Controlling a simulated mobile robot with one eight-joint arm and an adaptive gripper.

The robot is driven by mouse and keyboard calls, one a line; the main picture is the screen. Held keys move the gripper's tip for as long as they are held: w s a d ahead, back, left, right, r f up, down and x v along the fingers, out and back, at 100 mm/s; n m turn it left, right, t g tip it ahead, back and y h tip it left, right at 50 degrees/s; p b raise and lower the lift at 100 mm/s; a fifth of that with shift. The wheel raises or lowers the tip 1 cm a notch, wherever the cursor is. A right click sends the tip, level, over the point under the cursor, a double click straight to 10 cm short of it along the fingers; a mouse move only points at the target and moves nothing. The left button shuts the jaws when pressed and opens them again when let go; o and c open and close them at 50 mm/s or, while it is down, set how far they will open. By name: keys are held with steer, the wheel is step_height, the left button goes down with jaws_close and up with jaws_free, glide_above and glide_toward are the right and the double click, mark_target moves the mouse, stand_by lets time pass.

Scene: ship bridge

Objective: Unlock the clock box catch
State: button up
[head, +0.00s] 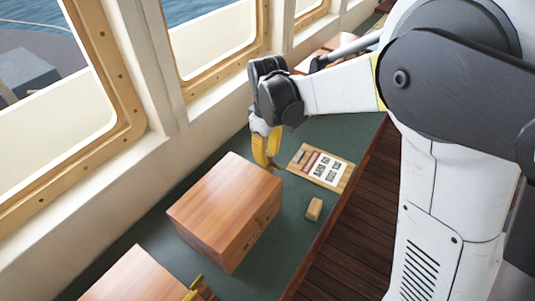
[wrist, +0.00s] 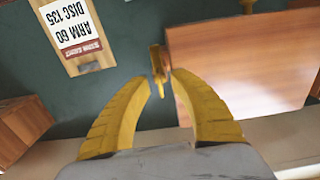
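A reddish-brown wooden box (head: 225,205) sits on the green tabletop in the head view, with a brass catch (head: 261,222) on its right-hand front face. In the wrist view the box (wrist: 240,60) fills the upper right, and the brass catch (wrist: 157,64) stands out at its left edge, seen just beyond the fingertips. My gripper (head: 266,162) has yellow fingers pointing down beside the box's far corner. In the wrist view my gripper (wrist: 159,82) is open, with a small gap between the tips. It holds nothing; I cannot tell whether it touches the catch.
A board with a printed card (head: 322,166) lies right of the box, and a small wooden block (head: 314,209) lies near the table's edge. Another wooden box (head: 133,279) with a brass fitting (head: 194,288) is at bottom left. Windows line the left wall.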

step_height(320, 180, up, 12)
stand_by(0.6)
steer(key=s+d+f+m+t+b, duration=0.3)
steer(key=s+d+f+m+b, duration=0.2)
steer(key=s, duration=0.4)
steer(key=s+d+f+m+t+b, duration=0.4)
steer(key=s+d+f+m+b, duration=0.1)
steer(key=d, duration=0.5)
steer(key=s+f+b, duration=0.1)
steer(key=s+f, duration=0.1)
steer(key=s, duration=0.1)
steer(key=shift+s+d+f+m, duration=0.25)
steer(key=shift+s+m, duration=0.05)
steer(key=shift+s, duration=0.1)
